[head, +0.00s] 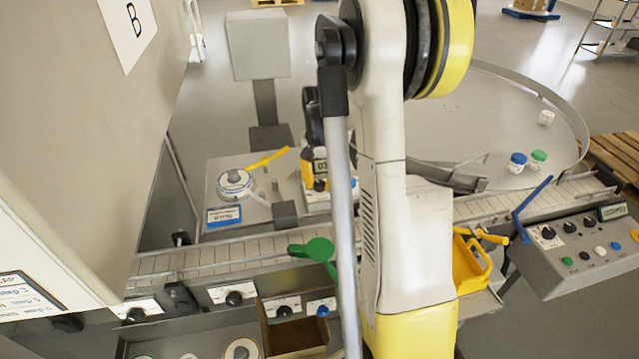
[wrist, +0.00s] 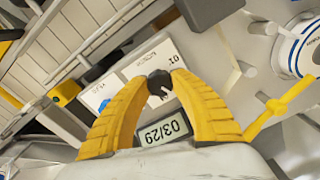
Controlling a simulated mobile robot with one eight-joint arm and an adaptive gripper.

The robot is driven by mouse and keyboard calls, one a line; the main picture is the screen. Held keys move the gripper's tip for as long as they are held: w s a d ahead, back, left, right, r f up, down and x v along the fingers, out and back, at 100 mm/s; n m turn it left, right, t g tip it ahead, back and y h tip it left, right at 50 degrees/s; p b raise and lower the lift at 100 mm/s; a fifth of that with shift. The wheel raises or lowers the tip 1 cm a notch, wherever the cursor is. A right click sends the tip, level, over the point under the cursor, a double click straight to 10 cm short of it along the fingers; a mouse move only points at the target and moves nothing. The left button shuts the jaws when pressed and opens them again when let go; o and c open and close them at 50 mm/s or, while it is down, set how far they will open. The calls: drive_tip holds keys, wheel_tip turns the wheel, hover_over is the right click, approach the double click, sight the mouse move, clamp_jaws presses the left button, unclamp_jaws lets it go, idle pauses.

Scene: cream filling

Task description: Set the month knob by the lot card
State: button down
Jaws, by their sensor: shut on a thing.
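My gripper (wrist: 158,82) has both yellow fingers closed around a small black knob (wrist: 157,84) on a pale label plate in the wrist view. I take this as the month knob; the plate's small print is hard to read. Just below it, between the fingers, a display (wrist: 163,130) reads 03/29. In the head view the coding unit (head: 319,166) with its display is partly hidden behind my arm, and so is the knob. I cannot tell which card is the lot card; a card with lines of writing (head: 24,297) is at the lower left edge, its text not legible.
The conveyor (head: 200,260) runs in front. A blue button (wrist: 64,93) is left of the knob. A control panel (head: 580,245) stands right.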

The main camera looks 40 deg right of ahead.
sight(319, 183)
drive_tip(key=c, duration=1)
unclamp_jaws()
wheel_tip(319, 183, up, 12)
drive_tip(key=s+a+r+n+t+h+b, duration=0.1)
drive_tip(key=s+a+n+t, duration=0.15)
drive_tip(key=a, duration=0.65)
drive_tip(key=s+a+r+n+t+b, duration=0.1)
drive_tip(key=a+r+n+b, duration=0.15)
drive_tip(key=a, duration=0.55)
drive_tip(key=s+a+f+n+t, duration=0.1)
drive_tip(key=s+a+n, duration=0.1)
drive_tip(key=a, duration=0.2)
drive_tip(key=s+a+f+n+t, duration=0.1)
drive_tip(key=s+a+f+n, duration=0.1)
drive_tip(key=s+a, duration=0.1)
drive_tip(key=s+a+f+n+t+y+b, duration=0.1)
drive_tip(key=s+a+f, duration=0.1)
drive_tip(key=a, duration=0.3)
drive_tip(key=shift+s+a+f+n+t, duration=0.2)
drive_tip(key=shift+s+n+t, duration=0.2)
drive_tip(key=shift+s, duration=0.2)
